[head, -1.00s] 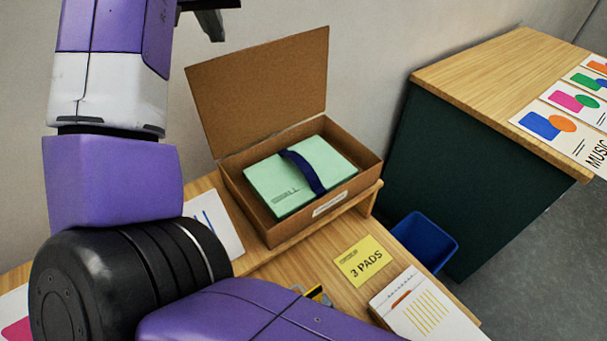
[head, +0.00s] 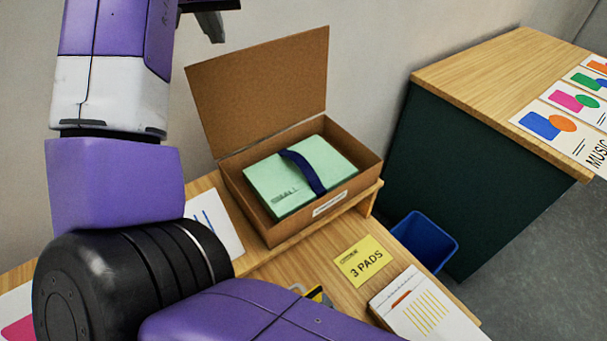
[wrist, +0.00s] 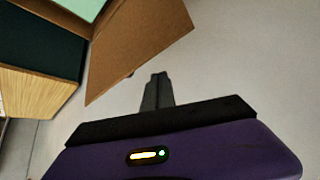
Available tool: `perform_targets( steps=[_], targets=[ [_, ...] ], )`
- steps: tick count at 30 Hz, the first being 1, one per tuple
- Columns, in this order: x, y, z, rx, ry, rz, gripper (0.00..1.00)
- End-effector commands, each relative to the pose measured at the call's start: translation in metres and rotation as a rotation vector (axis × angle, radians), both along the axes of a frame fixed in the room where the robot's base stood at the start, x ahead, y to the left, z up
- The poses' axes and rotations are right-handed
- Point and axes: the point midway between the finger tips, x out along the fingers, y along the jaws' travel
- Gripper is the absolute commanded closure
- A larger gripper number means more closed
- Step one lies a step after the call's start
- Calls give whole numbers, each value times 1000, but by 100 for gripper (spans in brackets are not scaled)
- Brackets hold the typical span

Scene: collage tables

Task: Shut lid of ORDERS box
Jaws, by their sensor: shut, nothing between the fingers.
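A brown cardboard box (head: 346,196) sits on a raised wooden shelf, with a small white label on its front whose text I cannot read. Its lid (head: 262,88) stands open, upright and leaning back toward the wall. Inside lies a mint-green bundle (head: 290,182) with a dark blue band. My gripper (head: 217,37) shows only in part at the top of the head view, above and left of the lid. In the wrist view my gripper (wrist: 158,78) has its fingers together and empty, with the lid (wrist: 135,45) beside it and apart from it.
A yellow "3 PADS" card (head: 363,261) and a white pad (head: 425,305) lie in front of the box. A blue bin (head: 424,240) stands right of the table. A dark green cabinet with a wooden top (head: 500,75) holds several cards. The wall is behind the lid.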

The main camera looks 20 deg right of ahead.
Motion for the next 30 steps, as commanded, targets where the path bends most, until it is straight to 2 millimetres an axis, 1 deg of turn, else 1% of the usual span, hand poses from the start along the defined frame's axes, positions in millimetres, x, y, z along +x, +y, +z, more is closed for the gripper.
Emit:
perform_targets(
  steps=[3,30],
  targets=[
    [0,0,-6,-2,1,-1,100],
    [0,0,-38,0,1,-1,100]
  ],
)
